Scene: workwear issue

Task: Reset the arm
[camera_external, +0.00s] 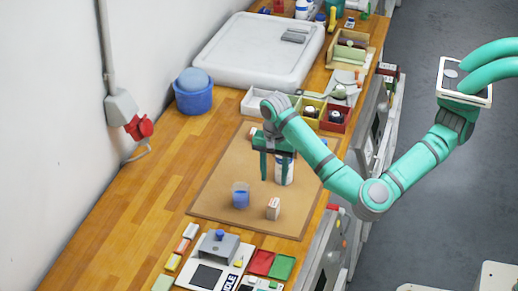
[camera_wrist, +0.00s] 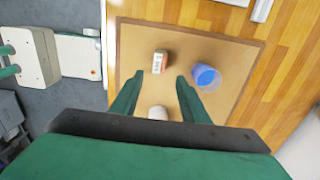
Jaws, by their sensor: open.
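My gripper (camera_external: 275,166) is green and hangs pointing down over a brown board (camera_external: 222,182) on the wooden bench. Its two fingers stand apart with nothing between them; in the wrist view the open fingers (camera_wrist: 156,95) also show apart above the board (camera_wrist: 135,50). A white cylinder (camera_external: 284,172) stands on the board right by the gripper, partly hidden by it. A clear cup with blue contents (camera_external: 240,197) and a small pale box (camera_external: 273,209) stand on the board in front of the gripper. The cup (camera_wrist: 206,78) and box (camera_wrist: 159,61) also show in the wrist view.
A divided bin (camera_external: 334,117) stands behind the gripper, and a large white lidded case (camera_external: 250,50) lies at the back. A blue bucket (camera_external: 193,95) is at the left by the wall. Small items and red and green trays (camera_external: 262,262) line the front. The board's left part is clear.

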